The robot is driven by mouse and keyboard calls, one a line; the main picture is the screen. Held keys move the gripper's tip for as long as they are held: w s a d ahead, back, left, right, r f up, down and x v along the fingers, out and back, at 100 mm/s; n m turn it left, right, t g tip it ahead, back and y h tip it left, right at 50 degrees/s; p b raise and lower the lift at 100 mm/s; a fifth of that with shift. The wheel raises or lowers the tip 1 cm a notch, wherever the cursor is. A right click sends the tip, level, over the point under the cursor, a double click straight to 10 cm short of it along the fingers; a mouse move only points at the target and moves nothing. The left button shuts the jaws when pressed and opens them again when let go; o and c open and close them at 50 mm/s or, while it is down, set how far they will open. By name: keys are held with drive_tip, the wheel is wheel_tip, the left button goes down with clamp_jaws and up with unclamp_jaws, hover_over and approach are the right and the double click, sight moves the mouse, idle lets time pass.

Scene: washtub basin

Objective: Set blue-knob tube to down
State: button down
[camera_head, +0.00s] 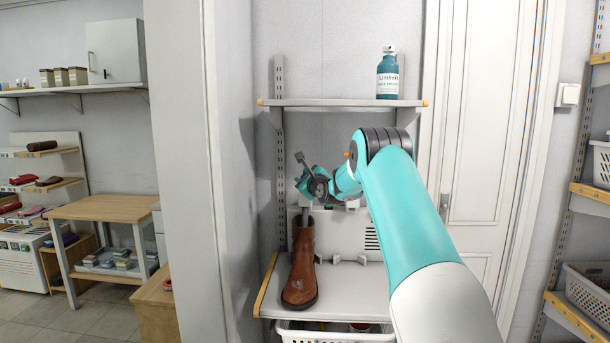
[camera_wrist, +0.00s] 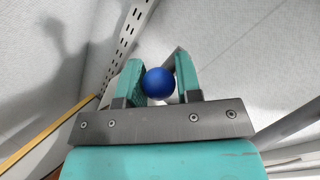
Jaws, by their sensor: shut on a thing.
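The blue knob (camera_wrist: 158,83), a smooth round ball, sits between the two teal fingers of my gripper (camera_wrist: 160,78) in the wrist view. The fingers are closed on it. In the head view my gripper (camera_head: 303,181) is above the brown boot, in front of the wall unit. The knob cannot be made out there, and the tube behind it is mostly hidden by my wrist, so its angle is unclear.
A brown boot (camera_head: 302,265) stands on the lower shelf (camera_head: 350,292), just below my gripper. A teal bottle (camera_head: 387,76) stands on the upper shelf (camera_head: 338,103). A white wall panel is at left, a door (camera_head: 480,130) at right.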

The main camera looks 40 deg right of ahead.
drive_tip(key=shift+s+a+f, duration=0.1)
drive_tip(key=shift+s+f, duration=0.1)
drive_tip(key=shift+f, duration=0.5)
drive_tip(key=c, duration=0.8)
unclamp_jaws()
drive_tip(key=shift+w+a+r, duration=0.1)
drive_tip(key=shift+a, duration=0.05)
drive_tip(key=shift+b+v, duration=2.85)
drive_tip(key=shift+v, duration=5.9)
